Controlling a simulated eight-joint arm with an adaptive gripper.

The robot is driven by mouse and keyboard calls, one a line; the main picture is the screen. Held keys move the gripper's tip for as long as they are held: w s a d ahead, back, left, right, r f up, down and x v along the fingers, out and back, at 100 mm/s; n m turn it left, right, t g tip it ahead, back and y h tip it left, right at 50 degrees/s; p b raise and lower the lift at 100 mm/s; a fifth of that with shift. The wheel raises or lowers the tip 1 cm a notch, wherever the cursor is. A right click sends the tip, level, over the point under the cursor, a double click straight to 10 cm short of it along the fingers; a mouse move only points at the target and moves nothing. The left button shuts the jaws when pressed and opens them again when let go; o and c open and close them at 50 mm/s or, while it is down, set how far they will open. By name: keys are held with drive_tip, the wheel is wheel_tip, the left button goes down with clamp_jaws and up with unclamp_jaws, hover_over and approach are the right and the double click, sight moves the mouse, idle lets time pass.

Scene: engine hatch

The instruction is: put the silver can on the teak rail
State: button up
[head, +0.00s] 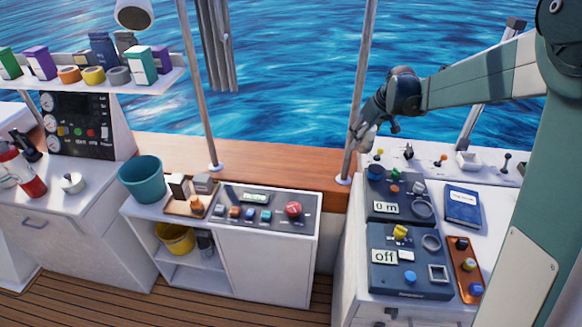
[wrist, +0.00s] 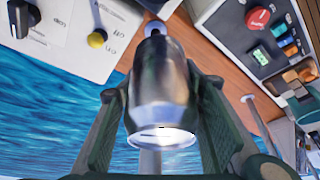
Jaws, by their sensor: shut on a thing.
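My gripper (head: 372,122) is shut on the silver can (wrist: 160,85); the dark fingers stand on either side of it in the wrist view. In the head view the can (head: 367,139) is small and partly hidden by the gripper, near a metal post and the back of the right-hand console. The teak rail (head: 270,168) is the broad brown wooden ledge running along the water side behind the cabinets. It also shows in the wrist view (wrist: 228,62), beyond and to the right of the can. The can appears held above the surfaces; its exact height is unclear.
Metal posts (head: 360,80) rise from the rail, one close to my gripper. The right console (head: 410,270) holds switches and a blue book (head: 462,206). A teal bucket (head: 142,178) stands left of the middle control panel (head: 265,207). The rail between the posts is bare.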

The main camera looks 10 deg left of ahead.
drive_tip(key=w+a+f+m+b, duration=0.1)
drive_tip(key=w+a+f, duration=0.2)
drive_tip(key=a, duration=0.4)
drive_tip(key=w+a+f+m+h+b, duration=0.1)
drive_tip(key=w+a+f+m, duration=0.1)
drive_tip(key=a+f, duration=0.4)
drive_tip(key=w+a+f+m+b, duration=0.1)
drive_tip(key=w+a+f, duration=0.3)
drive_tip(key=a, duration=0.5)
drive_tip(key=shift+w+a+f+m+t+h+b, duration=0.3)
drive_tip(key=shift+w+f+m+t+h, duration=0.1)
drive_tip(key=shift+f+m, duration=0.25)
drive_tip(key=shift+f, duration=0.1)
drive_tip(key=shift+f+b, duration=0.65)
drive_tip(key=shift+f, duration=2.4)
drive_tip(key=shift+f, duration=0.1)
drive_tip(key=shift+f+b, duration=0.45)
drive_tip(key=shift+f, duration=1.35)
drive_tip(key=shift+f, duration=0.1)
